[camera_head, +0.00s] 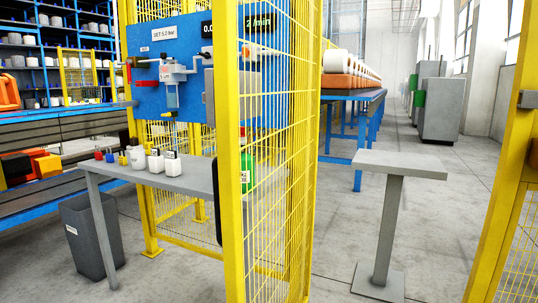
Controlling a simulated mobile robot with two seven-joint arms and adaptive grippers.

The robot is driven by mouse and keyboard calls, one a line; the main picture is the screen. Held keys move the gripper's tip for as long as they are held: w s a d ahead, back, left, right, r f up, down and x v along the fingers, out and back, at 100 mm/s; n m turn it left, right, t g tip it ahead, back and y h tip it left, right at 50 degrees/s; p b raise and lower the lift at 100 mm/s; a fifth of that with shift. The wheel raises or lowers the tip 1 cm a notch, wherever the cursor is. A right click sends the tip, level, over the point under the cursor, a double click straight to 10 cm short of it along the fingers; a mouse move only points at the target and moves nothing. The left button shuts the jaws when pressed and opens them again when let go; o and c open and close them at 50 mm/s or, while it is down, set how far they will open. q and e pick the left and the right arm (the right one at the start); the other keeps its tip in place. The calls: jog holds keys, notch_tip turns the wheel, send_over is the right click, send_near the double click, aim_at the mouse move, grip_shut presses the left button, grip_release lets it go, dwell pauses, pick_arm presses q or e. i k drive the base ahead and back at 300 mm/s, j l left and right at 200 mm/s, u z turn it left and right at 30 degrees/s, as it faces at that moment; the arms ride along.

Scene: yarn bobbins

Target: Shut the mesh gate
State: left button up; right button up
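The mesh gate (280,150) is a tall yellow frame with wire mesh. It stands open in the middle of the view, seen at a steep angle, with its thick near upright (232,170) towards me. A black handle (218,202) shows on the left side of that upright. At the right edge stands a yellow fence post (504,170) with a small grey block (528,99) on it. A wide gap lies between the gate and this post. Neither of my grippers is in view.
A grey pedestal (385,220) stands in the gap's background. A grey table (180,178) with small containers is left of the gate, with a dark bin (92,235) beside it. Behind are a blue-legged bench (350,97) and grey cabinets (440,108). Bare floor shows around the pedestal.

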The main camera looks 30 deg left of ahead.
aim_at(233, 96)
jog(key=j+z, duration=0.1)
jog(key=j, duration=0.45)
jog(key=k+j+z, duration=0.1)
jog(key=j, duration=0.45)
jog(key=j+z, duration=0.1)
jog(key=j, duration=1.65)
jog(key=k+j+u, duration=0.1)
jog(key=j, duration=0.25)
jog(key=k+j, duration=0.25)
jog(key=j, duration=0.15)
jog(key=k+j+u, duration=0.15)
jog(key=j, duration=0.2)
jog(key=k+j, duration=0.2)
jog(key=j, duration=0.2)
jog(key=i+l, duration=0.3)
jog(key=l, duration=0.25)
jog(key=j+u, duration=0.05)
